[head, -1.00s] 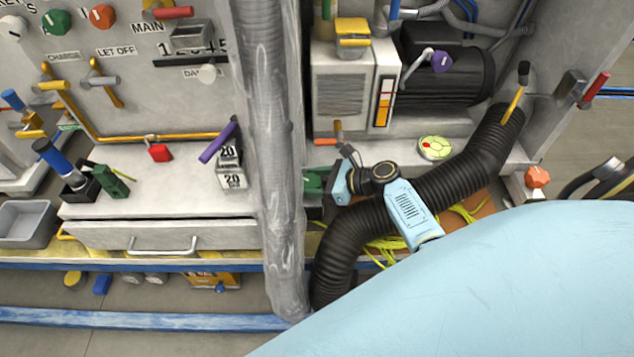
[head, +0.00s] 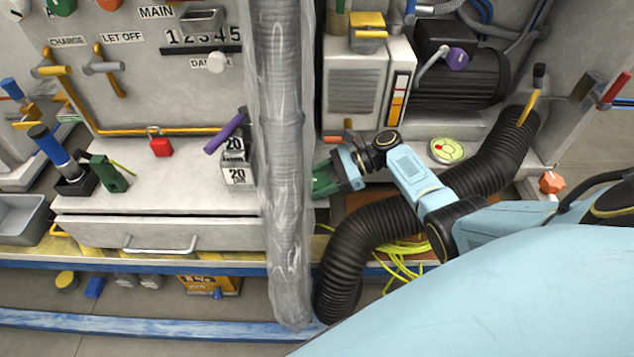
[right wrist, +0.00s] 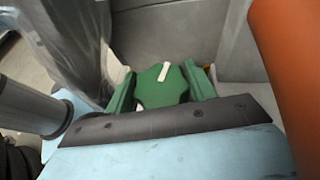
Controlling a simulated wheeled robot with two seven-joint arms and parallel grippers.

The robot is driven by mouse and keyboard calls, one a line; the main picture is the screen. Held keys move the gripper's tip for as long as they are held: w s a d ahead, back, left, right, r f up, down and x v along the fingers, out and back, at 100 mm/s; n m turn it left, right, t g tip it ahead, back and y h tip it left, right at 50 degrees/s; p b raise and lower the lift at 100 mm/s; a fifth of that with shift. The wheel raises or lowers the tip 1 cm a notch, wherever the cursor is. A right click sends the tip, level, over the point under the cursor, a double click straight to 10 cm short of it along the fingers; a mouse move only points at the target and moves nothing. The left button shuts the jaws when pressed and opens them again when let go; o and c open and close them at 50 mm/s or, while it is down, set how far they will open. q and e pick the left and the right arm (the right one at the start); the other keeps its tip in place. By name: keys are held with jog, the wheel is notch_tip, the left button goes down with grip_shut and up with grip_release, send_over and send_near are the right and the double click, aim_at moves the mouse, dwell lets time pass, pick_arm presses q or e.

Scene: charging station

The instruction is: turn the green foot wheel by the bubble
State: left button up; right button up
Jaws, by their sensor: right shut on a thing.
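The green foot wheel (right wrist: 161,88) has a white mark on top and sits between the two green fingers of my right gripper (right wrist: 160,86) in the right wrist view. The fingers are shut on its sides. In the head view my right gripper (head: 325,179) reaches left, low behind the clear-wrapped post, and the wheel is mostly hidden there. The bubble level (head: 447,150) is a round yellow-green disc on the ledge right of my gripper. A red spot shows left of its centre. My left gripper is not in view.
A thick black hose (head: 380,225) runs under my right arm. The wrapped post (head: 280,150) stands close left of the gripper. An orange knob (head: 551,181) is at the right, and yellow cables (head: 400,258) lie below the hose. A drawer (head: 160,234) is at the left.

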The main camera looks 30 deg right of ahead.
jog(key=shift+w+d+r, duration=0.15)
jog(key=shift+d+r, duration=0.1)
jog(key=shift+d, duration=0.05)
jog(key=o, duration=0.9)
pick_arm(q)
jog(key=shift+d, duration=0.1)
pick_arm(e)
jog(key=shift+o, duration=0.2)
jog(key=shift+f, duration=0.1)
jog(key=shift+a, duration=0.1)
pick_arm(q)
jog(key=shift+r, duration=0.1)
pick_arm(e)
jog(key=shift+s, duration=0.2)
jog(key=shift+d, duration=0.3)
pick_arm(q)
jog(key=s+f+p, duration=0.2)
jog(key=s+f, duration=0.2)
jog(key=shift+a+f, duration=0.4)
pick_arm(e)
jog(key=v, duration=1.3)
